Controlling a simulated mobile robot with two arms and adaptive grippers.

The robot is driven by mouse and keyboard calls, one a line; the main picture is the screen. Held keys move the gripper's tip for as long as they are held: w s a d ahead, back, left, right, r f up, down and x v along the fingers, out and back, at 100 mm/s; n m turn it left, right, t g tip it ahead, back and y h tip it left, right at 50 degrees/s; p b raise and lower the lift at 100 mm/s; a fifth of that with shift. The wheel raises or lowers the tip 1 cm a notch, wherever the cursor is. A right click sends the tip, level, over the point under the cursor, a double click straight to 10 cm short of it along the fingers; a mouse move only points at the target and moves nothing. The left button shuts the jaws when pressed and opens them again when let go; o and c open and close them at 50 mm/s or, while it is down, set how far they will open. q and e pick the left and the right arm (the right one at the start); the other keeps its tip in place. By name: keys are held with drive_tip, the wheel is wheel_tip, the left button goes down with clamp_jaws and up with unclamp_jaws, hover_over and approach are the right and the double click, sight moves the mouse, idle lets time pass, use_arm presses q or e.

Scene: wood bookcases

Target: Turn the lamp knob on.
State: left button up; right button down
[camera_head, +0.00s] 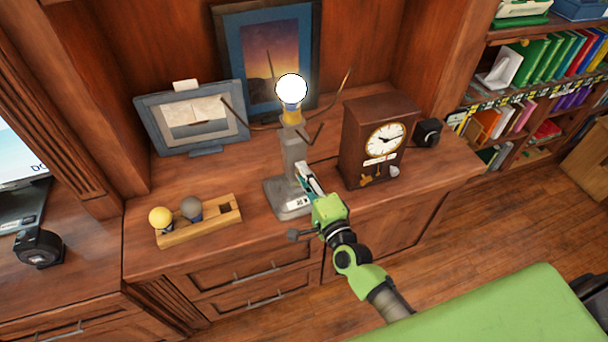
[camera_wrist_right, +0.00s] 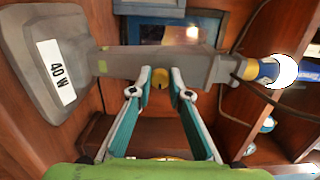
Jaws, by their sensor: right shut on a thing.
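The lamp (camera_head: 295,150) is a grey stand with a square base, upright on the wooden cabinet. Its bulb (camera_head: 291,89) is bright white at the top and also shows in the wrist view (camera_wrist_right: 285,71). In the wrist view the lamp's grey stem (camera_wrist_right: 125,64) runs sideways, and its base has a "40 W" label (camera_wrist_right: 56,73). My right gripper (camera_head: 303,172) reaches the stem from the front. Its fingertips (camera_wrist_right: 160,78) are closed in on the small lamp knob (camera_wrist_right: 161,73), which they partly hide. My left gripper is not in view.
A brown clock (camera_head: 378,138) stands close to the right of the lamp. A wooden holder (camera_head: 217,219) with two bulbs is at the left. Picture frames (camera_head: 192,117) stand behind. Thin bent arms stick out near the lamp's top. The cabinet front edge is clear.

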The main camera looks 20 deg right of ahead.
drive_tip(key=c, duration=1.9)
unclamp_jaws()
drive_tip(key=s+d, duration=0.1)
drive_tip(key=s, duration=1.1)
drive_tip(key=shift+d, duration=0.2)
drive_tip(key=s+f+n+g, duration=0.3)
drive_tip(key=f, duration=0.7)
drive_tip(key=s+f+n+g, duration=0.2)
drive_tip(key=s+f+n, duration=0.2)
drive_tip(key=f, duration=0.6)
drive_tip(key=s+f+n+g, duration=0.3)
drive_tip(key=f, duration=0.8)
drive_tip(key=s+d+f+n+g, duration=0.1)
drive_tip(key=s+f+n+g, duration=0.2)
drive_tip(key=s+f, duration=0.3)
drive_tip(key=s+d+f+n+g+h, duration=0.1)
drive_tip(key=s+f, duration=0.5)
drive_tip(key=s, duration=0.7)
drive_tip(key=s+d+f+n+g+b, duration=0.1)
drive_tip(key=s+d+f+n+g, duration=0.2)
drive_tip(key=s, duration=0.6)
wheel_tip(320, 180, down, 4)
drive_tip(key=shift+s+r+n+g+h, duration=0.2)
drive_tip(key=shift+n+g+h, duration=0.2)
drive_tip(key=shift+n+g, duration=0.65)
